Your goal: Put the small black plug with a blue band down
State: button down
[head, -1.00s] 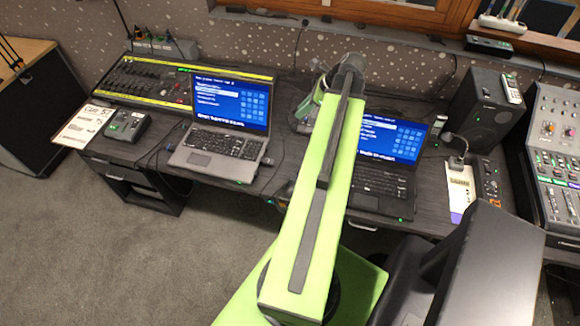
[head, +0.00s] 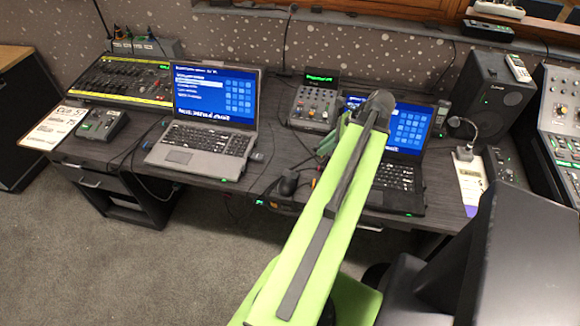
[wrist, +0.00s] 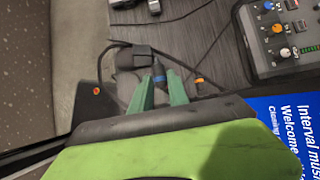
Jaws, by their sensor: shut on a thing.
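My gripper (wrist: 160,82) shows in the wrist view with its two green fingers shut on the small black plug with a blue band (wrist: 158,71). The blue band shows between the fingertips, over the dark wood desk (wrist: 205,55). I cannot tell whether the plug touches the desk top. In the head view my gripper (head: 326,147) is beside the right laptop, in front of the small mixer; the plug cannot be made out there.
A black object (wrist: 132,57) with a cable lies just beyond the plug, and a small orange item (wrist: 199,80) is to its right. The small mixer (head: 315,103) stands behind. The left laptop (head: 205,140) and right laptop (head: 400,175) flank the narrow gap of desk.

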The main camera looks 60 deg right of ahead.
jog(key=w+f+b, duration=0.2)
jog(key=w, duration=0.1)
jog(key=w+f+b, duration=0.2)
jog(key=w, duration=0.2)
jog(key=w+f+b, duration=0.2)
jog(key=w, duration=0.2)
jog(key=shift+d+f+b, duration=0.3)
jog(key=shift+d+f, duration=0.05)
jog(key=shift+f, duration=0.05)
jog(key=shift+w, duration=0.25)
jog(key=shift+f+b, duration=2.4)
jog(key=c, duration=1.3)
grip_release()
jog(key=shift+r, duration=0.1)
jog(key=p+v, duration=1.1)
jog(key=v, duration=0.1)
jog(key=shift+s+r, duration=0.15)
jog(key=shift+r, duration=0.15)
